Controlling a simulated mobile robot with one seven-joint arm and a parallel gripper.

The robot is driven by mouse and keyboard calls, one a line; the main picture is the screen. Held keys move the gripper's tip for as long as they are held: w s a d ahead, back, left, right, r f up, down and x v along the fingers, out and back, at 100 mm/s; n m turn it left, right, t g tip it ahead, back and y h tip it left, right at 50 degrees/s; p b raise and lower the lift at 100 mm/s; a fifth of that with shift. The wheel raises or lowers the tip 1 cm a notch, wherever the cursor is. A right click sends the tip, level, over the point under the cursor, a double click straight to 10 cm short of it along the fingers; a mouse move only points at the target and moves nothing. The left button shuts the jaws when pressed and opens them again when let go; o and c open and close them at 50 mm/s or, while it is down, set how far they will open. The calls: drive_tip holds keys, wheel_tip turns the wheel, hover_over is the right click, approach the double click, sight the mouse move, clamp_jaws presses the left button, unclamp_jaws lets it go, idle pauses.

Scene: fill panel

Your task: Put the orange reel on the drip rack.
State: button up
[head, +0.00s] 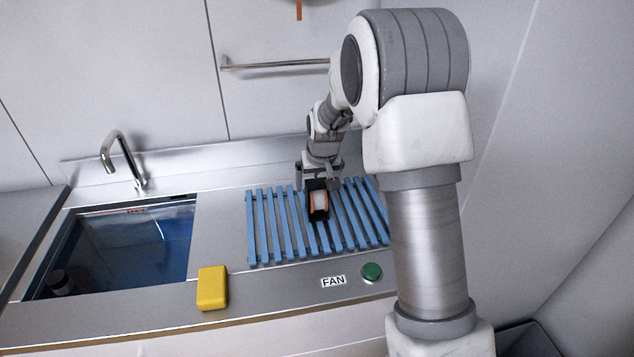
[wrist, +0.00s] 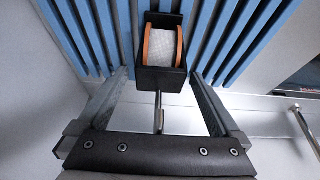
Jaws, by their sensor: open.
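The orange reel (head: 319,201) has orange side discs around a white middle. It sits inside a small black holder (wrist: 161,79) with a thin metal stem towards my gripper, and the reel shows in the wrist view (wrist: 161,46). Reel and holder are over the blue slatted drip rack (head: 259,225) and appear to rest on it; the underside is hidden. My gripper (head: 319,181) is open at the holder's back end. In the wrist view its fingers (wrist: 156,82) stand apart on either side of the holder, with gaps to it.
A sink basin (head: 125,245) with a tap (head: 120,150) is at the left, with a dark object inside. A yellow block (head: 212,287) lies on the front counter. A green button (head: 371,271) sits beside a FAN label. A wall rail (head: 275,65) is behind.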

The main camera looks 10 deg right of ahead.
drive_tip(key=v, duration=1.2)
drive_tip(key=s+r, duration=0.8)
drive_tip(key=s, duration=0.6)
drive_tip(key=s+t, duration=0.1)
drive_tip(key=s, duration=1.5)
drive_tip(key=shift+s+f, duration=0.25)
drive_tip(key=shift+s, duration=0.15)
drive_tip(key=shift+d, duration=0.1)
drive_tip(key=shift+r+p, duration=0.35)
drive_tip(key=shift+p, duration=0.2)
